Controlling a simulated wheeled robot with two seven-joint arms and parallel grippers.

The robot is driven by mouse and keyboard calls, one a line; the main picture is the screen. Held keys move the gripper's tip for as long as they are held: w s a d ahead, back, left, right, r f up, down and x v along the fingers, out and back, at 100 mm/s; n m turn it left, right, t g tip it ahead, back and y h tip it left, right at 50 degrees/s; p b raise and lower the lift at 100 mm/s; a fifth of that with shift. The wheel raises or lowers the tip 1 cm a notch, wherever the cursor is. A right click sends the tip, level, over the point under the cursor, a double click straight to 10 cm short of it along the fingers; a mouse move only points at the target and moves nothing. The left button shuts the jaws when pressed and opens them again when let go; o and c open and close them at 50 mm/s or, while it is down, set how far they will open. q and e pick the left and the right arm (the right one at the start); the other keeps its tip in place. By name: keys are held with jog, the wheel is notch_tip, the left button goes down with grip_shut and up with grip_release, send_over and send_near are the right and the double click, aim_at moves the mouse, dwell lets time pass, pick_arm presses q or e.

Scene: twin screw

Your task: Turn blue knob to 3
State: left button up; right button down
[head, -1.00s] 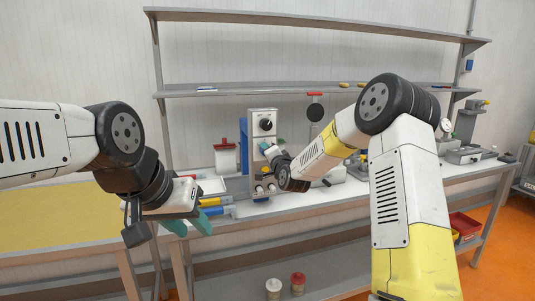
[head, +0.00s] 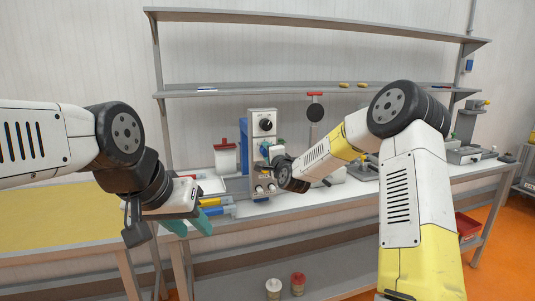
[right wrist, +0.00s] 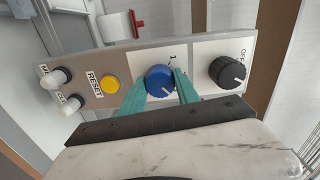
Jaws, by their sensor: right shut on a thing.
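The blue knob (right wrist: 159,79) sits on the white-and-grey control panel (right wrist: 205,50), between the yellow reset button (right wrist: 110,84) and a black knob (right wrist: 230,71). In the head view the right gripper (head: 268,150) reaches the panel (head: 263,113) from the right. My left gripper (head: 192,223) hangs over the bench's left front, its fingers partly seen.
Two white-capped parts (right wrist: 62,88) stick out at the panel's end. A workbench (head: 330,208) carries the panel, with tools and devices to the right. Blue and yellow items (head: 215,207) lie near the left gripper. A shelf (head: 300,90) runs above.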

jog(key=shift+f, duration=0.1)
jog(key=c, duration=0.9)
grip_release()
jog(key=v, duration=0.7)
jog(key=shift+s, duration=0.35)
jog(key=shift+d, duration=0.1)
